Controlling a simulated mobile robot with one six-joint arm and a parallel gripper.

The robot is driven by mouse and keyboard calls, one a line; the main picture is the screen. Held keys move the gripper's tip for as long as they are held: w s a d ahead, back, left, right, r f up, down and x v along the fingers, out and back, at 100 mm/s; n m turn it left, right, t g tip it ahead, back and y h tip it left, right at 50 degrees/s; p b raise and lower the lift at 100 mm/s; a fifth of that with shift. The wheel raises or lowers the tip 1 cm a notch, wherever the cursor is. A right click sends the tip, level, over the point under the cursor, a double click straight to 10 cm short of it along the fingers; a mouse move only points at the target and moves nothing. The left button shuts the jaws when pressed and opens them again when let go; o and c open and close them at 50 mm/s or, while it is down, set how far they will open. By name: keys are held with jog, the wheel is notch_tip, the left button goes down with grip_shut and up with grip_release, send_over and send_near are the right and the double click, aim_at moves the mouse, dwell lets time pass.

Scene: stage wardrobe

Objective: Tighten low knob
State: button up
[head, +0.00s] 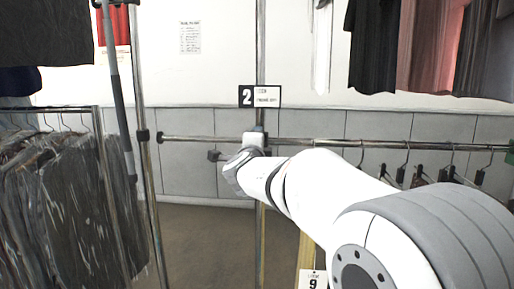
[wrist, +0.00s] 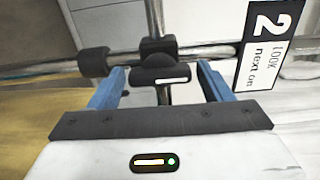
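A dark knob (wrist: 160,70) with a white bar mark on its face shows in the wrist view, at a dark clamp where metal tubes cross. My gripper (wrist: 159,76) is open, with one blue finger on each side of the knob. Gaps show between the fingers and the knob, and whether either finger touches it I cannot tell. In the head view my gripper (head: 245,160) is at the upright pole (head: 260,215), just below the cross rail, and my arm hides the knob's face there.
A sign with a 2 (head: 260,96) hangs above the gripper; it also shows close at the right in the wrist view (wrist: 268,45). A horizontal rail (head: 200,139) crosses behind. Dark clothes (head: 70,200) hang at left, hangers (head: 440,170) at right.

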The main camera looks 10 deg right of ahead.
jog(key=shift+o, duration=0.9)
jog(key=p+v, duration=0.1)
jog(key=v, duration=0.6)
jog(key=shift+s+a, duration=0.15)
jog(key=shift+s, duration=0.2)
